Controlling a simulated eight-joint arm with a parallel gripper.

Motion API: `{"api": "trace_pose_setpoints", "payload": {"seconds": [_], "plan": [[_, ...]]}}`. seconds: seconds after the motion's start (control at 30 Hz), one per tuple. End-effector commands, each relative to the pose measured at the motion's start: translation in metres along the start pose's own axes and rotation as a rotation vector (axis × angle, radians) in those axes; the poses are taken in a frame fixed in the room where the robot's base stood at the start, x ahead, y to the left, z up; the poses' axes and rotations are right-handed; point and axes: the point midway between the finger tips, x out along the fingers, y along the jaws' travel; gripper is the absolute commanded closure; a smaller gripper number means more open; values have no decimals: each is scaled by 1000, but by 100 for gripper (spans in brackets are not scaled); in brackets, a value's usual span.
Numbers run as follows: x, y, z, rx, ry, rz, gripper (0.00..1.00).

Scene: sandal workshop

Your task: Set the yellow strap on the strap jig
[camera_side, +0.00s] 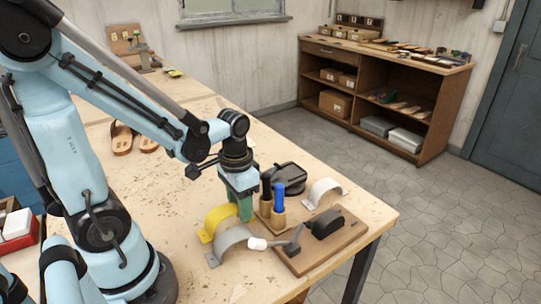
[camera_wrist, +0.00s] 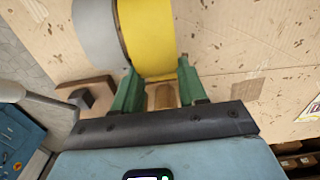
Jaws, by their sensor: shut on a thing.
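The yellow strap (camera_side: 219,218) is a wide arched band standing beside a grey strap (camera_side: 229,243) on the workbench. In the wrist view the yellow strap (camera_wrist: 147,35) runs between the green fingers of my gripper (camera_wrist: 158,72). My gripper (camera_side: 243,208) is low over the bench and shut on the yellow strap's edge. I cannot tell whether the strap touches the bench. A wooden board with a dark rounded block (camera_side: 325,224), which looks like the strap jig, lies to the right near the bench corner. Part of it shows in the wrist view (camera_wrist: 83,97).
A holder with blue and black handled tools (camera_side: 278,200) stands between my gripper and the board. A white-tipped hammer (camera_side: 272,243) lies by the board. A pale strap (camera_side: 323,190) and a black object (camera_side: 289,175) are behind. Sandals (camera_side: 122,138) lie farther back.

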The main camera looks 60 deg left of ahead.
Motion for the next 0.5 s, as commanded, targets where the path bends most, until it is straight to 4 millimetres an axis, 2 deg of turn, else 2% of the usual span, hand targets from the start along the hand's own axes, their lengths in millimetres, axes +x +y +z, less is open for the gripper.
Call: {"api": "trace_pose_setpoints", "payload": {"seconds": [0.5], "plan": [[-58, 0, 0, 0, -1, -1, 91]]}}
